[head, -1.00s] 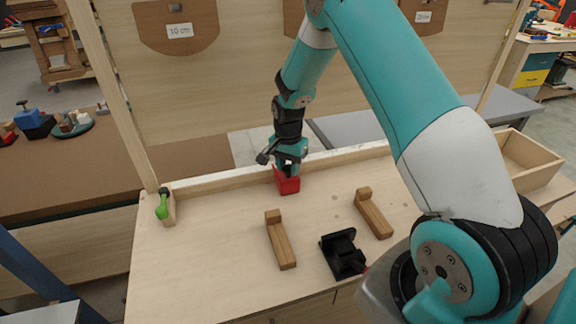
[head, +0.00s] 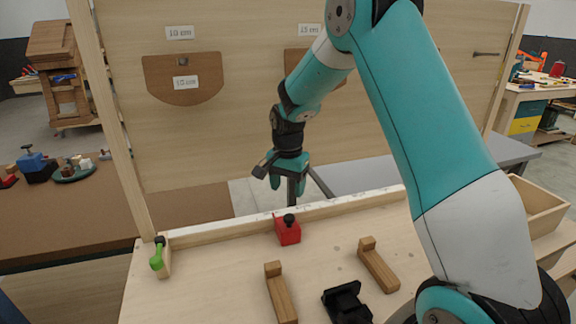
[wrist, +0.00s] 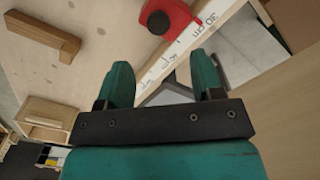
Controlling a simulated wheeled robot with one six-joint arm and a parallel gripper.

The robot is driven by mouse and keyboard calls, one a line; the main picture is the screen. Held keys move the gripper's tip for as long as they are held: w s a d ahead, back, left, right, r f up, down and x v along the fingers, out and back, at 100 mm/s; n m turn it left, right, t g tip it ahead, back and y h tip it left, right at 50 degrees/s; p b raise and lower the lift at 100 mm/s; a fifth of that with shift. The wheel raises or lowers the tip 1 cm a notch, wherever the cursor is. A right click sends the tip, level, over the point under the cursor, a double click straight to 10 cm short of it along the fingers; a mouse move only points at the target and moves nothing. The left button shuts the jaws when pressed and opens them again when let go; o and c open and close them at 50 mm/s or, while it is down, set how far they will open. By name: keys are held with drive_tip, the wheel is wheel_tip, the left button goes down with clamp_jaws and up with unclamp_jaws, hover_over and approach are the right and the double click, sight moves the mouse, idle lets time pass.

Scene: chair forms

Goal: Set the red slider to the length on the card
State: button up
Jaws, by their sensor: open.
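The red slider (head: 287,232), a block with a black knob, sits against the fence with the white scale strip (head: 345,205). In the wrist view the slider (wrist: 172,14) is cut by the top edge, beside the strip's "30 cm" print (wrist: 205,20). My gripper (head: 289,196) is open and empty, above and behind the slider, apart from it. Its open fingers (wrist: 162,78) show in the wrist view. I cannot tell which card the task means.
A green-handled clamp (head: 158,258) is at the fence's left end. Two wooden L-shaped pieces (head: 281,295) (head: 378,266) and a black fixture (head: 346,303) lie on the bench. A wooden tray (head: 538,205) is at right. Bench left of the pieces is clear.

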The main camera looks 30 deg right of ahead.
wheel_tip(320, 180, up, 8)
drive_tip(key=shift+b, duration=0.4)
drive_tip(key=shift+f, duration=0.15)
